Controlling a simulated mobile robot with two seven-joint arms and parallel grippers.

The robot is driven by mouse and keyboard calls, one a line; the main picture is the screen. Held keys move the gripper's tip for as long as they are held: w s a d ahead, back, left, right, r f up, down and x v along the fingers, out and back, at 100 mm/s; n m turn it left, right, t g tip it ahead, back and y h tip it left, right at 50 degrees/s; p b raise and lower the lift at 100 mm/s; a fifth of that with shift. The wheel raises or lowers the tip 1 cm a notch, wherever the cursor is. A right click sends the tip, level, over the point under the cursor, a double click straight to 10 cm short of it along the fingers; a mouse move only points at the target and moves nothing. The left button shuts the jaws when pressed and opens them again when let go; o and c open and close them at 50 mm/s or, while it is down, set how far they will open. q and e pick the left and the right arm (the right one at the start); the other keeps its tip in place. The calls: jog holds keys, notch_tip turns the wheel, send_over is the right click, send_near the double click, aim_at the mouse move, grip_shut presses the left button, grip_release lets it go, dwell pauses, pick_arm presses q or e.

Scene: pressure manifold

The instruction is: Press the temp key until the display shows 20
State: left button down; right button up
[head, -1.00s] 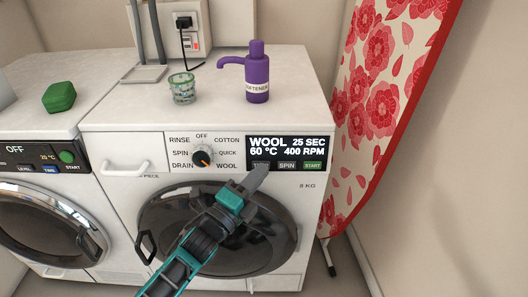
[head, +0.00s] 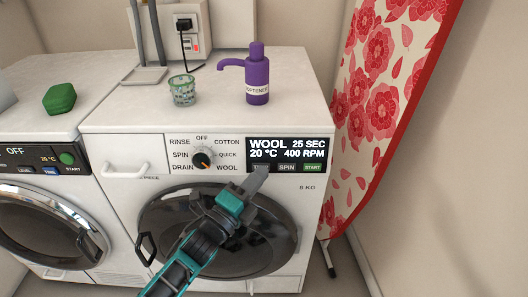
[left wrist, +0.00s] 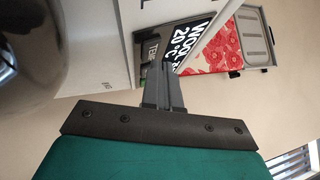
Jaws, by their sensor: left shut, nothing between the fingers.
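The washing machine's display (head: 289,149) reads WOOL, 20 °C, 25 SEC and 400 RPM. Its lower row holds the temp key (head: 260,166), the SPIN key (head: 287,167) and the green START key (head: 312,167). My left gripper (head: 259,174) is shut and empty, its tips at the temp key and partly covering it. Whether they touch the key is unclear. In the left wrist view, the fingers (left wrist: 163,92) point at the panel beside the temp key's lettering (left wrist: 152,50), and the display (left wrist: 186,38) shows 20 °C sideways. My right gripper is out of view.
The program dial (head: 202,158) is left of the display. A purple softener bottle (head: 257,78) and a patterned glass (head: 182,91) stand on the machine. A second machine (head: 40,205) is at left. A floral ironing board (head: 378,105) stands close at right.

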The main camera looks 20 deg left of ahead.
pick_arm(q)
jog(key=shift+s+r, duration=0.1)
jog(key=shift+s, duration=0.15)
jog(key=shift+d, duration=0.1)
jog(key=s+p, duration=0.1)
jog(key=s, duration=0.1)
jog(key=s+d+r+p, duration=0.1)
jog(key=s+p, duration=0.1)
jog(key=s, duration=0.1)
jog(key=shift+s+d+r, duration=0.2)
jog(key=shift+s+d, duration=0.05)
jog(key=shift+s, duration=0.05)
dwell(0.6)
